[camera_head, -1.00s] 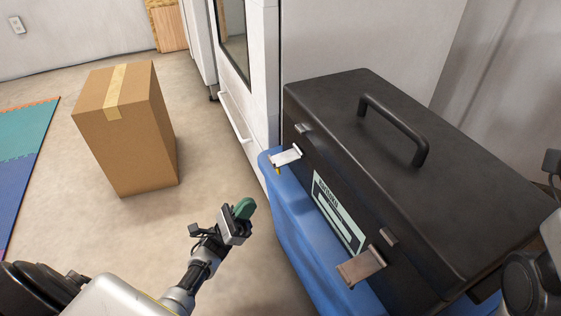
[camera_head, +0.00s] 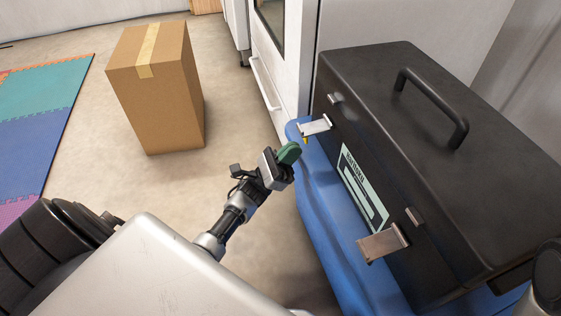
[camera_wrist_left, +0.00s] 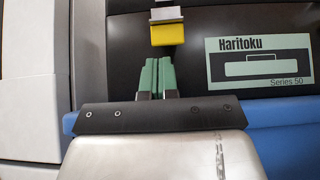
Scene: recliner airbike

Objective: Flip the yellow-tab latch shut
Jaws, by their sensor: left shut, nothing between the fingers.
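The yellow-tab latch (camera_head: 315,126) is a silver flap with a yellow tab. It sticks outward, open, from the front of the black toolbox (camera_head: 443,143) at its far end. In the left wrist view the yellow tab (camera_wrist_left: 167,34) hangs just beyond my fingertips. My left gripper (camera_head: 289,153) has green fingertips; it is shut and empty, just below and to the left of the latch. The fingertips also show in the left wrist view (camera_wrist_left: 158,76), pressed together, apart from the tab. Only a dark part of my right arm shows at the right edge.
A second open latch (camera_head: 382,243) sticks out at the toolbox's near end. The toolbox stands on a blue support (camera_head: 330,225). A white cabinet (camera_head: 280,70) stands behind the latch. A cardboard box (camera_head: 155,90) is on the floor, with clear floor around it.

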